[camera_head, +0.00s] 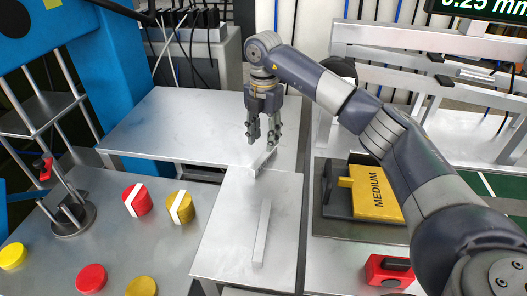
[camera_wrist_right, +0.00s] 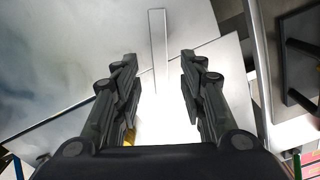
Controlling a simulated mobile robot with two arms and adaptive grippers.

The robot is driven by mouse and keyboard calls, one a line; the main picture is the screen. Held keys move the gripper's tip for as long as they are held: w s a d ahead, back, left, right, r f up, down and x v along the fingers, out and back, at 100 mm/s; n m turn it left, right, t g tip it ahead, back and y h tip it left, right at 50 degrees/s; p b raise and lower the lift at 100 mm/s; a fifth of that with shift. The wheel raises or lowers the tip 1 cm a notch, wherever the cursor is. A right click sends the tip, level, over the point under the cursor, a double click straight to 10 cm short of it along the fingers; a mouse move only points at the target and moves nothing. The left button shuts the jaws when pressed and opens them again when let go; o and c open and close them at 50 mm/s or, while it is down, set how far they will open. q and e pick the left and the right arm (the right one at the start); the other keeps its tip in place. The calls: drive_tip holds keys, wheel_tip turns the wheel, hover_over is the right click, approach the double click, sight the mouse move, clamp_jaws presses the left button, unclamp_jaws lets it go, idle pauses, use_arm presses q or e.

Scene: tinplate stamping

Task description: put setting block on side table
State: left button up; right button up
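My right gripper (camera_head: 261,140) hangs fingers down above the junction of two metal table tops. Its fingers are apart with nothing between them; the right wrist view shows this too (camera_wrist_right: 158,85). A long plain grey metal bar (camera_head: 262,232) lies on the narrow front table top (camera_head: 225,235). A pale bar (camera_wrist_right: 157,50) shows beyond the fingers in the right wrist view. I cannot tell which piece is the setting block, or which surface is the side table. My left gripper is not in view.
Red (camera_head: 137,200) and yellow (camera_head: 181,207) round pieces stand on the left table. A yellow block marked MEDIUM (camera_head: 376,192) lies in a dark tray (camera_head: 340,229) at right. A red block (camera_head: 388,270) is in front. The back-left top (camera_head: 165,125) is clear.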

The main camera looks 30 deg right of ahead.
sight(263, 157)
wheel_tip(263, 157, up, 5)
idle(0.7)
